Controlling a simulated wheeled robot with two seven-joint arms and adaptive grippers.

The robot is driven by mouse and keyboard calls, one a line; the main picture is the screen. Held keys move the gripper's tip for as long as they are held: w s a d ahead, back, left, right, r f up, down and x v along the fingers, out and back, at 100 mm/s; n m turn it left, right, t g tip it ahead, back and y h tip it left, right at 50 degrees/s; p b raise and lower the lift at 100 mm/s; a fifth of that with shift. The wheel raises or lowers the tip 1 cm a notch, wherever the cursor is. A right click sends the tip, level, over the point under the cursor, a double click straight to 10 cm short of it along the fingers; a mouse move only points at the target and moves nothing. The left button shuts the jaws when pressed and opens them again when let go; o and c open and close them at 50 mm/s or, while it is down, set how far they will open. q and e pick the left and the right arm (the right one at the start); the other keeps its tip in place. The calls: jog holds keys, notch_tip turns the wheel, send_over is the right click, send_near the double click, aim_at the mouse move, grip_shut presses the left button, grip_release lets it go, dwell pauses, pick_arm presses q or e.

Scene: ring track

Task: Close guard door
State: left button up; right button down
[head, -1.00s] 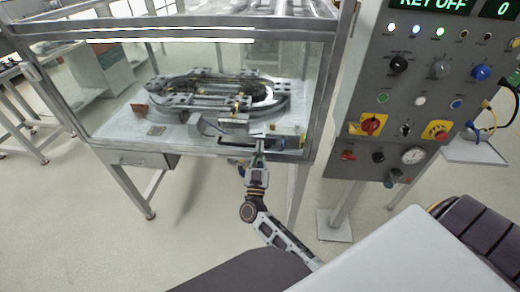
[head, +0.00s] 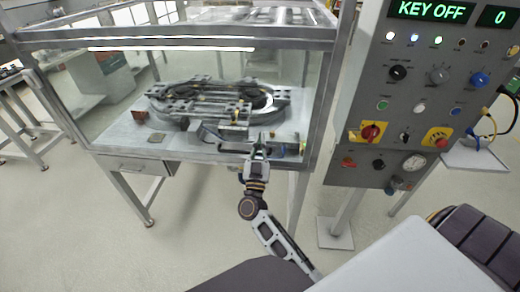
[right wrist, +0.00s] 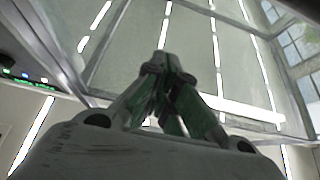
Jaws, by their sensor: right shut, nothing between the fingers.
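The guard enclosure (head: 325,90) is a grey metal frame with clear panels around an oval ring track (head: 215,100). I cannot tell for sure from the clear panels how far its guard door stands open. A dark bar (head: 232,148), perhaps a handle, lies low at the front right, by my right gripper (head: 261,142). The gripper is shut and empty at the enclosure's lower front edge; whether it touches the bar is unclear. In the right wrist view its green-padded fingers (right wrist: 163,62) meet at the tips before a framed clear panel (right wrist: 135,45). My left gripper is out of view.
A control panel (head: 425,55) reading KEY OFF, with knobs, switches and a gauge, stands close right of the enclosure on a post. A drawer (head: 130,164) hangs under the enclosure's left front. Open floor (head: 200,245) lies before it.

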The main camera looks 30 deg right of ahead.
jog(key=shift+r, duration=1.3)
jog(key=shift+a, duration=0.1)
